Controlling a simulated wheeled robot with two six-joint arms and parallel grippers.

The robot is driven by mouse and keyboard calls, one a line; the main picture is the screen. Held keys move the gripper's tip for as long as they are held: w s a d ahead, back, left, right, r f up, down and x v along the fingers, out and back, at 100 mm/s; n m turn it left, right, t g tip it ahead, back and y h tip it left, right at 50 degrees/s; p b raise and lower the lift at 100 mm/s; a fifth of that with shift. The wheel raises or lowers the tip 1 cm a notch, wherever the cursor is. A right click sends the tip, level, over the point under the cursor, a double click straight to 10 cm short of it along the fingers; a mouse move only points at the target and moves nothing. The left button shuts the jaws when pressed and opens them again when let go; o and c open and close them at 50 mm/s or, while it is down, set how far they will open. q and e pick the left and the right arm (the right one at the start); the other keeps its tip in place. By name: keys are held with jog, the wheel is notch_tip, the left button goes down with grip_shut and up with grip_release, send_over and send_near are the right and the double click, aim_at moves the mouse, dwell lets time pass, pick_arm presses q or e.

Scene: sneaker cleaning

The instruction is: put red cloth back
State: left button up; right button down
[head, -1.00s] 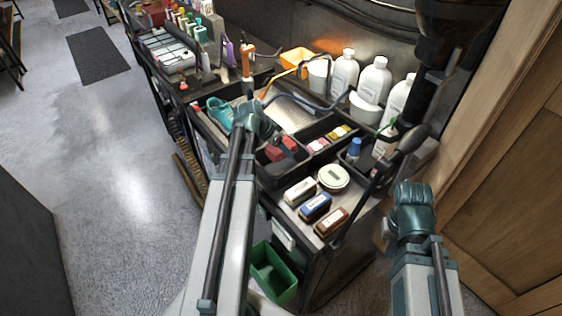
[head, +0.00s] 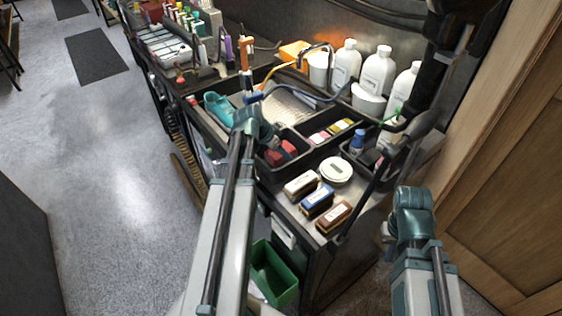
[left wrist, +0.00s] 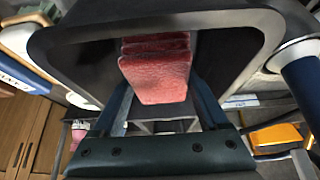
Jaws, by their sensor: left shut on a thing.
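The red cloth (head: 278,156) is a folded block inside a black bin on the bench top, partly hidden by my left gripper in the head view. My left gripper (head: 287,148) reaches down into that bin. In the left wrist view the red cloth (left wrist: 158,78) stands between the two blue-grey fingers, which are shut on it, and the dark bin wall (left wrist: 75,45) surrounds it. My right gripper (head: 392,234) is off the bench's right front corner, mostly hidden behind its wrist; its jaws do not show clearly.
A teal shoe (head: 219,109) lies left of the bin. Several brushes (head: 317,201) and a round white tin (head: 335,170) sit at the front. White bottles (head: 377,74) stand at the back. A black post-like part (head: 368,195) rises at right. A green bin (head: 273,272) is below.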

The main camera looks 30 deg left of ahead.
pick_arm(q)
jog(key=shift+f+b, duration=1.7)
jog(key=shift+f, duration=0.15)
jog(key=shift+f, duration=0.2)
jog(key=o, duration=1.1)
jog(key=shift+r, duration=0.1)
